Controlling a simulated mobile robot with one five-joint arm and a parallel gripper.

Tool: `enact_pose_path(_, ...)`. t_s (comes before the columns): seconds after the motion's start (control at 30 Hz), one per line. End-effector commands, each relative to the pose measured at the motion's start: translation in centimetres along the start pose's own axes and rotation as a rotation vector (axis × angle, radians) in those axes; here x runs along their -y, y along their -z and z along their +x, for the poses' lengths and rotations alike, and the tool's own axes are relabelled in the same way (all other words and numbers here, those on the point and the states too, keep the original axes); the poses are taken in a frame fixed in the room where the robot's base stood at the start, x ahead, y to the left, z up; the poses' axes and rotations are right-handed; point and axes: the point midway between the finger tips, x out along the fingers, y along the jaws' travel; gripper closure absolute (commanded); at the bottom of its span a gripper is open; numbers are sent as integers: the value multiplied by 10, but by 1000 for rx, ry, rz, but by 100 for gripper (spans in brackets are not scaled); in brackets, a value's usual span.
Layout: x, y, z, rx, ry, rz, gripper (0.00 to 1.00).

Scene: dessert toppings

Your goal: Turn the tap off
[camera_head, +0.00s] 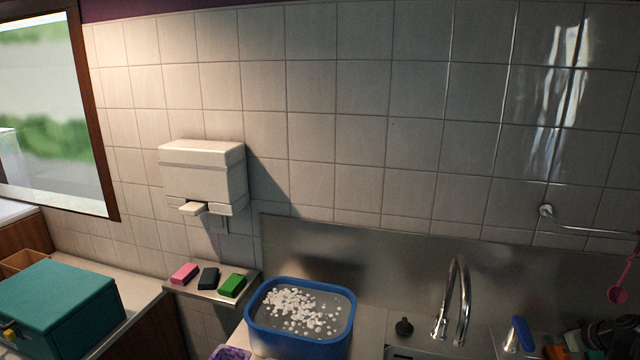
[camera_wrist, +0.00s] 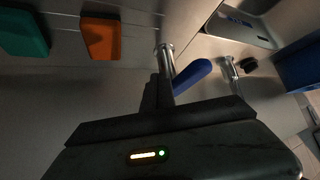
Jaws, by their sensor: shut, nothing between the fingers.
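The tap's curved chrome spout (camera_head: 456,290) rises at the lower right in the head view. Its blue lever (camera_head: 523,333) stands upright to the right of the spout. In the wrist view the blue lever (camera_wrist: 192,77) points up and right, beside a chrome post (camera_wrist: 166,58). My gripper (camera_wrist: 158,88) is shut and empty, its dark fingers close to the left side of the lever and post. I cannot tell whether they touch. No water stream is clearly visible.
A blue tub (camera_head: 300,340) holding white bits stands left of the spout. An orange block (camera_wrist: 101,38) and a teal block (camera_wrist: 22,33) lie left of the lever. A tiled wall (camera_head: 340,110) stands behind.

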Motion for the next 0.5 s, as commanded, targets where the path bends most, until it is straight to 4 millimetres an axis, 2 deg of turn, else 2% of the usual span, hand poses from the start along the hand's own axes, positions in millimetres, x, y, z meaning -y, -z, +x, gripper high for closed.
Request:
enact_pose_path(0.1,0,14,-15,0,0,0,100)
enact_pose_path(0.5,0,45,-49,0,0,0,100)
